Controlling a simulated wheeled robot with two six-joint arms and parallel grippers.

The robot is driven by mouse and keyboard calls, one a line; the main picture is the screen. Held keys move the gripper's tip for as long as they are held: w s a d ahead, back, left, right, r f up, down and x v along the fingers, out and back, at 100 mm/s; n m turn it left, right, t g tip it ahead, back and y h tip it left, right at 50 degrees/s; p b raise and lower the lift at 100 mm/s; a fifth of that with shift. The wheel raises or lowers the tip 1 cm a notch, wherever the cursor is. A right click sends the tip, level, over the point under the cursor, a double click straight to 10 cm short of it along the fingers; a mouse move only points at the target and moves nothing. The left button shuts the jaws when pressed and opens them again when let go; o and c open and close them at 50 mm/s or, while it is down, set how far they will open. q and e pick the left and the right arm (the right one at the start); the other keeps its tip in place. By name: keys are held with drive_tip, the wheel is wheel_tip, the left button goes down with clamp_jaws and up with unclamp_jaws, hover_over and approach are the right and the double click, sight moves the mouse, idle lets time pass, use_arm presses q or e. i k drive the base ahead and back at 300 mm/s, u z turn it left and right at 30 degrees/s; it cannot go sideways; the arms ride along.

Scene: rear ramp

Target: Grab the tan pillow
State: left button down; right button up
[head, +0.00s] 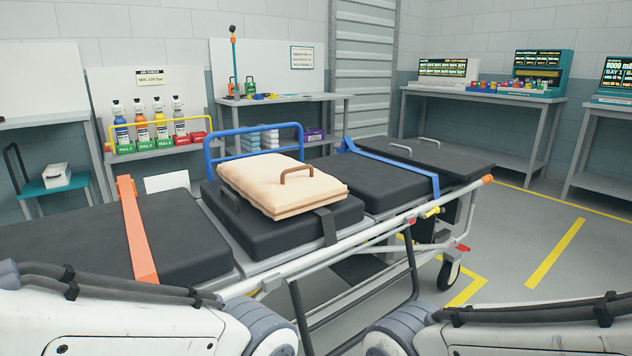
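The tan pillow (262,180) lies flat on a black cushion (335,220) in the middle of the stretcher. It has a brown handle (296,171) on its top, toward the right. A black handle (231,195) stands at the cushion's left side, and a dark strap (327,226) hangs at its front. Parts of both my arms show along the bottom edge, left and right. Neither gripper is in view, and nothing touches the pillow.
The stretcher has an orange strap (137,230), a blue strap (400,170), a raised blue rail (254,139) behind the pillow and a front side rail (350,242). Shelves with bottles (160,122) stand behind. The floor at right is open, with yellow lines (556,253).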

sight(282, 187)
drive_tip(key=z, duration=0.4)
drive_tip(key=i, duration=0.8)
drive_tip(key=u, duration=1.15)
